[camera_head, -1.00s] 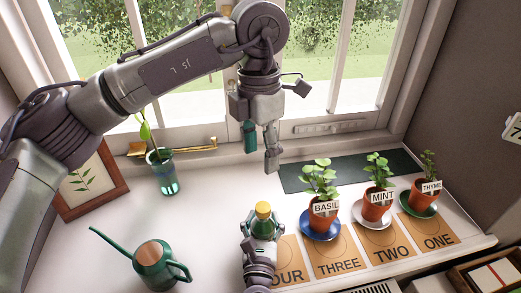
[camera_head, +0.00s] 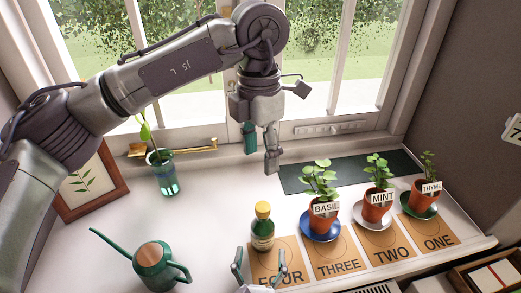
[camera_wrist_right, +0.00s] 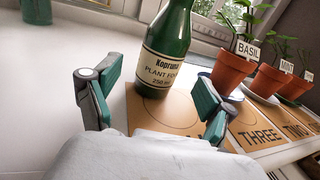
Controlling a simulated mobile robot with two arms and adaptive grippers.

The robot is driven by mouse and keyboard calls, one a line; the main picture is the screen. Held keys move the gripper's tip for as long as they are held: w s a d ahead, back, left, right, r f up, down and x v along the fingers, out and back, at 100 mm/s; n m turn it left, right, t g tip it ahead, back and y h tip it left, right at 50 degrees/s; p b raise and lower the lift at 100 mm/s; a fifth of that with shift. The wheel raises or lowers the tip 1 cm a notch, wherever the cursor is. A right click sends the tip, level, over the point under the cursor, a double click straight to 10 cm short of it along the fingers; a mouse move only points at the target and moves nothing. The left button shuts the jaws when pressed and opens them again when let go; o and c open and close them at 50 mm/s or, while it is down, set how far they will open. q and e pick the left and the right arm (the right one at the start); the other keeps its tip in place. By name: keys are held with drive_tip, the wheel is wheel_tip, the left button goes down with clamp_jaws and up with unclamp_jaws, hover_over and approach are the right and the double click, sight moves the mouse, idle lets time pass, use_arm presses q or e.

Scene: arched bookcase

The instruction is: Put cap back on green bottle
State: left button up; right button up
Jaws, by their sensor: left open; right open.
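The green bottle (camera_head: 262,232) stands upright at the back edge of the card marked FOUR (camera_head: 287,258). A yellow cap (camera_head: 263,208) sits on its top in the head view. In the right wrist view the green bottle (camera_wrist_right: 167,55) shows its cream label, and its top is cut off. My right gripper (camera_head: 260,274) is open and empty in front of the bottle, apart from it; in the right wrist view its fingers (camera_wrist_right: 158,92) are spread on either side of the bottle's base. My left gripper (camera_head: 261,148) is open and empty, high above and behind the bottle.
Potted basil (camera_head: 324,204), mint (camera_head: 376,205) and thyme (camera_head: 424,197) stand on saucers to the right. A green watering can (camera_head: 152,266) is at the front left. A glass with a sprig (camera_head: 166,178) and a framed picture (camera_head: 90,185) are farther back. The white sill between is clear.

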drive_tip(key=shift+s, duration=1.1)
